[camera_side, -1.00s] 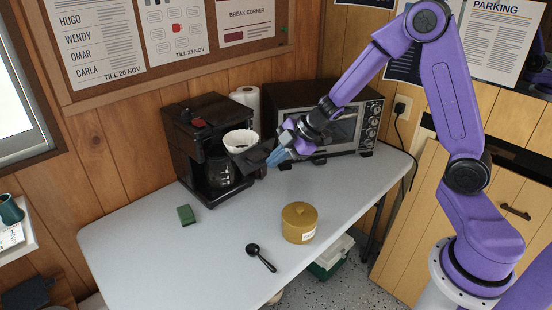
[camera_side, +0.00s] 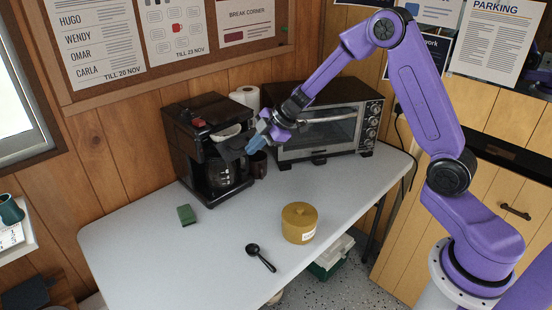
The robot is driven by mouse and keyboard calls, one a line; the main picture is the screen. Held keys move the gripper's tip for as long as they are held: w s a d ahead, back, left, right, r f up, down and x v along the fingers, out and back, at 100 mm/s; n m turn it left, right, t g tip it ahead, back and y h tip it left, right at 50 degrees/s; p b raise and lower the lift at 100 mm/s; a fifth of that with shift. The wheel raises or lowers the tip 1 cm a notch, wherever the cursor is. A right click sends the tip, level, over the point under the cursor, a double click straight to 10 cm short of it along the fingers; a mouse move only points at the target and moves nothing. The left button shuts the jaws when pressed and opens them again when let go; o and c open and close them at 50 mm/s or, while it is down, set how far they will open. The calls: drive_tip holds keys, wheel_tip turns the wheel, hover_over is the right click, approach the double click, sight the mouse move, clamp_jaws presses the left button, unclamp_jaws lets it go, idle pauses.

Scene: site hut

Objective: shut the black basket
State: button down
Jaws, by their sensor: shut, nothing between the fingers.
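The black basket (camera_side: 231,146) is the filter drawer of the black coffee maker (camera_side: 190,155) at the back of the table. It sits close in to the machine body, above the glass carafe (camera_side: 228,174), with a little of the white filter (camera_side: 226,132) showing on top. My gripper (camera_side: 253,144) is shut and empty, at the basket's right front and seemingly against it. The fingertips partly cover the basket, so I cannot tell whether it is fully flush.
A toaster oven (camera_side: 330,130) stands right of the coffee maker, behind my gripper, with a dark mug (camera_side: 259,165) between them. A mustard canister (camera_side: 299,223), a black scoop (camera_side: 261,258) and a green sponge (camera_side: 187,215) lie towards the front. The table's left front is clear.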

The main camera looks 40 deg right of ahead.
sight(239, 140)
drive_tip(key=w, duration=0.5)
drive_tip(key=shift+w, duration=0.4)
